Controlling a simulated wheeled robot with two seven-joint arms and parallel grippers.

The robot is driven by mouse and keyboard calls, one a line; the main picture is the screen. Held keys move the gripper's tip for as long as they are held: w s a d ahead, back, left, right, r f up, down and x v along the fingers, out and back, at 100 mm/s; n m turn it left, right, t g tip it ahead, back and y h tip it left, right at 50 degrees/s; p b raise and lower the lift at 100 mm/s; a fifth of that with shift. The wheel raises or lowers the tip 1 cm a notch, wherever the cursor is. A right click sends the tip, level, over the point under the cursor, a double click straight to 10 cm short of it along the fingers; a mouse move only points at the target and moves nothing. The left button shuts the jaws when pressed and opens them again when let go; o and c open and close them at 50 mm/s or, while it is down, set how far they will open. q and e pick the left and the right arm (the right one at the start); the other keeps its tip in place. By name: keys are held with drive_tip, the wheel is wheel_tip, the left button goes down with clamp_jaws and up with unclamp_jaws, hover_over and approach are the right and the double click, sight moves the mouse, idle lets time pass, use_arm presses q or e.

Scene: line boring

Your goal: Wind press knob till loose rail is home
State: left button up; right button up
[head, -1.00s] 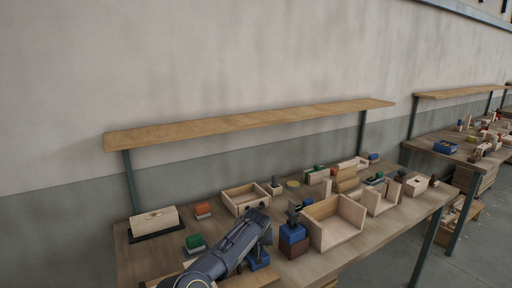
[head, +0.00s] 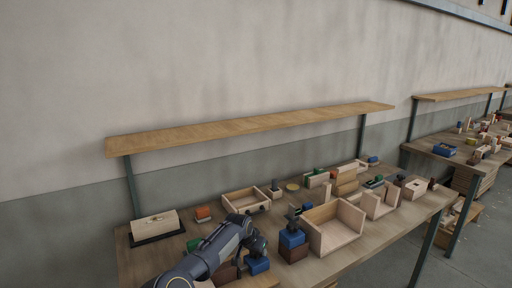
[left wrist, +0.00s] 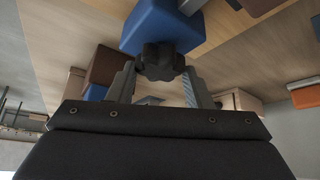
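A dark lobed knob (left wrist: 160,62) stands on a blue block (left wrist: 163,28) in the left wrist view. My left gripper (left wrist: 160,78) has one finger on each side of the knob, very close to it. Whether the fingers press on it cannot be told. In the head view, my left gripper (head: 257,243) is over the blue block (head: 257,265) near the table's front, and the arm hides most of the knob. A brown piece (head: 228,272) shows partly beside the block. The loose rail cannot be made out for certain. My right gripper is not in view.
A blue-and-brown block stack (head: 293,244) with a dark top stands close to the right of my left gripper. An open wooden box (head: 335,240) is beyond it. A shelf (head: 250,127) runs above the table.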

use_arm(q)
drive_tip(key=o, duration=0.3)
drive_tip(key=shift+r+p, duration=0.7)
drive_tip(key=shift+r, duration=0.9)
drive_tip(key=shift+f, duration=0.1)
